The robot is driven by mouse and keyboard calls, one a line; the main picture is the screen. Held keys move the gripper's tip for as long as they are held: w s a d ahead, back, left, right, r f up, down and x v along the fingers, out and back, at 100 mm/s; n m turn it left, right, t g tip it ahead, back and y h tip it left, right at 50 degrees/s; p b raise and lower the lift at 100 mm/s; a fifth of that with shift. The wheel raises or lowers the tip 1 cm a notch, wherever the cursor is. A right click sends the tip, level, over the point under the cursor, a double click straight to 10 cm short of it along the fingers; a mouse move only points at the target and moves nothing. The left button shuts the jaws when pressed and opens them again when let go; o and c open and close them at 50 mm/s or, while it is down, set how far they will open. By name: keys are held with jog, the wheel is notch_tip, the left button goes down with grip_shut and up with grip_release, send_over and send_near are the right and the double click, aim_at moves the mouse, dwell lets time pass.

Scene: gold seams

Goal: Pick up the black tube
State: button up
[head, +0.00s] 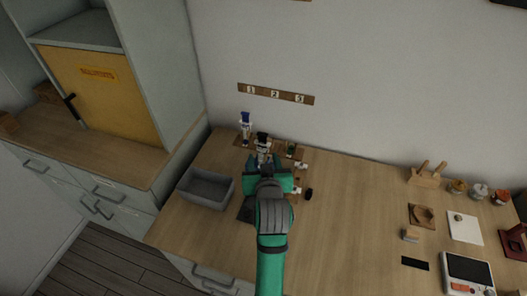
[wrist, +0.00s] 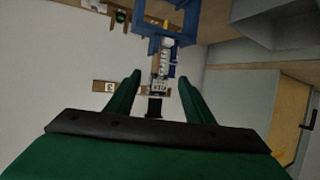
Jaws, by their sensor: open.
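The black tube (head: 263,140), white-bodied with a black top, stands at the back of the wooden bench, just beyond my gripper (head: 264,165). In the wrist view the tube (wrist: 154,106) appears black-ended and labelled, in the gap between the two green fingers of my gripper (wrist: 160,88). The fingers are apart, with a visible gap on each side of it; I cannot tell how deep it sits between them. In the head view my gripper and arm hide the tube's lower part.
A grey bin (head: 205,189) is left of my arm. A small black object (head: 309,194) lies right. A numbered strip (head: 275,94) is on the wall. The bench middle is clear.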

aim_at(263, 152)
jog(key=shift+w+a, duration=0.15)
jog(key=shift+w, duration=0.55)
jog(key=shift+x, duration=2.05)
jog(key=shift+d+r, duration=0.2)
jog(key=shift+d, duration=0.05)
jog(key=shift+a, duration=0.1)
jog(key=c, duration=1.1)
